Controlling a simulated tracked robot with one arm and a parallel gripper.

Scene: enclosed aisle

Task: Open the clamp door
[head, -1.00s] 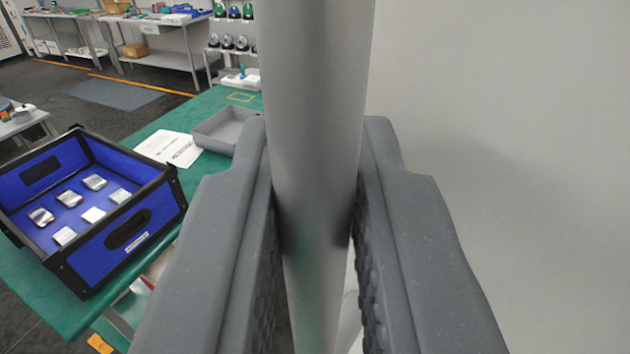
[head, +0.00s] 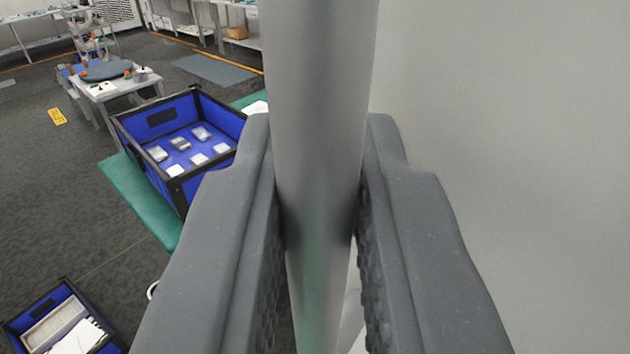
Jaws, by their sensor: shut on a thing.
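My gripper (head: 318,215) fills the middle of the head view, its two dark grey fingers shut on a thick grey vertical bar. This bar, which looks like the door's handle (head: 318,90), runs from the top edge down between the fingers. A plain light grey surface, likely the clamp door (head: 510,130), fills the right side behind the handle. The door's edges and hinge are out of view, so I cannot tell how far it stands open.
A blue crate (head: 152,175) with several metal pieces stands on a green table (head: 140,205) at left. A second crate (head: 15,330) is on the lower left. A small table (head: 110,92) stands farther back. Open dark floor (head: 55,190) lies at left.

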